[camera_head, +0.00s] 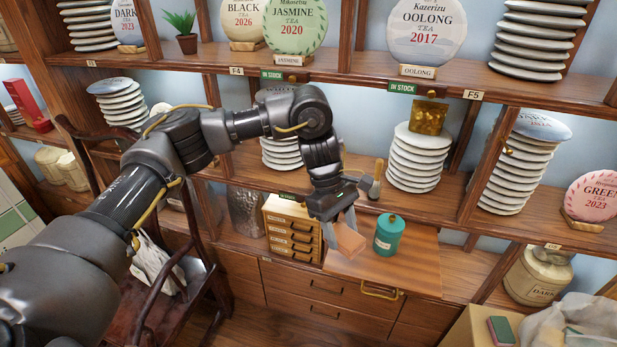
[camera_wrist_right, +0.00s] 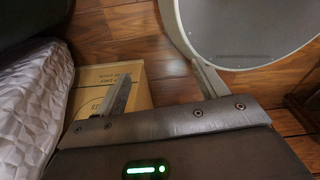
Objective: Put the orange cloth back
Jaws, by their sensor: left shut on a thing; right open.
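The folded orange-brown cloth (camera_head: 347,241) hangs between the fingers of my left gripper (camera_head: 339,224), which is shut on it. The cloth is over the left back part of a wooden pull-out board (camera_head: 405,275), just right of a small drawer cabinet (camera_head: 292,229). I cannot tell whether it touches the board. A teal canister (camera_head: 388,234) stands on the board right of the cloth, apart from it. My right gripper (camera_wrist_right: 163,88) is open and empty in the right wrist view, above the floor.
Tea-cake stacks (camera_head: 417,158) fill the shelves behind my left arm. A wooden chair (camera_head: 165,280) with a white cloth on it stands at left. In the right wrist view, a cardboard box (camera_wrist_right: 98,77) and a grey round-topped thing (camera_wrist_right: 240,30) lie near the right fingers.

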